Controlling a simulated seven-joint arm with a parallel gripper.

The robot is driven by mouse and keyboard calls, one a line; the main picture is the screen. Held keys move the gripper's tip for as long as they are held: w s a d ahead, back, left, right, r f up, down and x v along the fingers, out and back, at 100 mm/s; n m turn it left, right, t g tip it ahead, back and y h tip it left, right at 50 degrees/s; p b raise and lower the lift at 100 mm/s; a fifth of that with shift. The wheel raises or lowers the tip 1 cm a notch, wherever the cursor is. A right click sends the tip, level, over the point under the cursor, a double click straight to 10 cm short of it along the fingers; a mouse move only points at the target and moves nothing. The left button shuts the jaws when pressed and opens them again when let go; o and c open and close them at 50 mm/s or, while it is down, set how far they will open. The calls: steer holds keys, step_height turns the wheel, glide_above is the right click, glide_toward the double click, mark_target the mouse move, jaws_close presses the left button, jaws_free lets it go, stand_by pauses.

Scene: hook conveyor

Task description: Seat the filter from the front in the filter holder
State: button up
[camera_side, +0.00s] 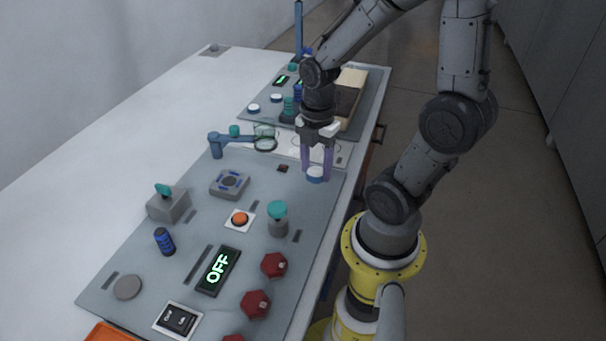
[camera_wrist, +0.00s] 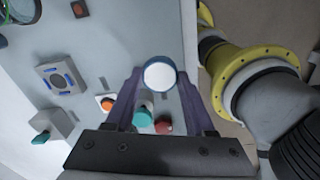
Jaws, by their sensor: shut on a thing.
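My gripper (camera_side: 316,170) points down over the near grey panel, shut on a white disc with a blue rim (camera_side: 315,175), which looks like the filter. In the wrist view the filter (camera_wrist: 160,75) sits between the purple fingertips, its white round face toward the camera. A blue post with a sideways arm (camera_side: 216,146) carries a dark ring (camera_side: 265,144), left of my gripper. A grey square block (camera_side: 230,184) with a round centre and blue marks lies on the panel; it also shows in the wrist view (camera_wrist: 60,78). I cannot tell which of these is the filter holder.
A teal-topped post (camera_side: 277,218), an orange button (camera_side: 239,219) and red knobs (camera_side: 274,265) stand nearer the camera. A grey box with a teal lever (camera_side: 168,204) is at left. Two similar white discs (camera_side: 253,107) lie on the far panel. The white table at left is clear.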

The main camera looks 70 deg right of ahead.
steer(key=s+a+r, duration=0.4)
steer(key=s, duration=0.3)
steer(key=w+d+r, duration=0.1)
steer(key=w, duration=0.1)
steer(key=w+d+r, duration=0.1)
steer(key=w, duration=0.2)
steer(key=w+d+r, duration=0.1)
steer(key=w, duration=0.2)
steer(key=shift+d+r, duration=0.3)
steer(key=w+d+n, duration=0.1)
steer(key=w+d, duration=0.1)
steer(key=w, duration=0.8)
steer(key=n, duration=0.2)
glide_above(229, 182)
step_height(229, 182, down, 9)
steer(key=shift+d+r, duration=0.1)
steer(key=shift+r, duration=0.1)
steer(key=shift+f, duration=2.45)
steer(key=shift+f, duration=0.65)
